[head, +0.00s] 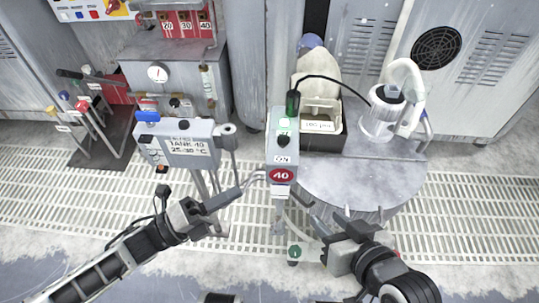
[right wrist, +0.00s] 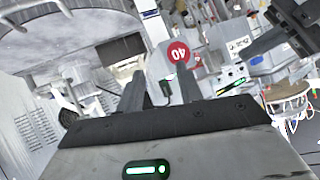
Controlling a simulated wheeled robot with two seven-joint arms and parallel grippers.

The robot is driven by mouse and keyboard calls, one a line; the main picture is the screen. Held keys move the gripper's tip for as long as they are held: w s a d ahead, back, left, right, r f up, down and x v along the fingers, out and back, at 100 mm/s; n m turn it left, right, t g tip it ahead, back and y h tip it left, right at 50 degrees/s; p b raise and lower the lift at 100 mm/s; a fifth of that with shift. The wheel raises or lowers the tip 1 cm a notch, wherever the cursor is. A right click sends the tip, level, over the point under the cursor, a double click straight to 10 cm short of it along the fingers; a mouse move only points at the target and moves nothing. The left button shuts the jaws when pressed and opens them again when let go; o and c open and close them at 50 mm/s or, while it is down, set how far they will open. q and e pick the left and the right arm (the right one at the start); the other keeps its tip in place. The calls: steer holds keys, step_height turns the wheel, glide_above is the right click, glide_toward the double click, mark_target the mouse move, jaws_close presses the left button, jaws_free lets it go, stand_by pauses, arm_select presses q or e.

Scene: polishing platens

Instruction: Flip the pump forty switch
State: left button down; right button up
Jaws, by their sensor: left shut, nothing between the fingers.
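The pump forty switch box (head: 282,148) is a grey box on a post in the middle of the head view. Its top carries a green light and a dark knob, with an ON label below. A red oval 40 plate (head: 282,175) is on its front; the plate shows upside down in the right wrist view (right wrist: 179,52). My left gripper (head: 238,193) is shut and empty, left of the plate and below the box top. My right gripper (head: 298,226) is open, low and to the right of the post. The switch lever's position cannot be made out.
A grey display box (head: 190,145) reading TANK 40 stands left of the switch post. A round grey table (head: 365,185) with a beige bin (head: 320,108) and white pump-like unit (head: 380,115) is on the right. A black cable arches behind the switch box. Grated floor lies around.

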mark_target(283, 143)
arm_select(q)
steer(key=x, duration=0.3)
steer(key=w+a+x, duration=0.1)
steer(key=x, duration=0.3)
steer(key=w+b+x, duration=0.1)
steer(key=x, duration=0.2)
steer(key=shift+r, duration=0.3)
steer(key=shift+w+d+r, duration=0.1)
steer(key=shift+w+r, duration=0.1)
steer(key=shift+w, duration=0.3)
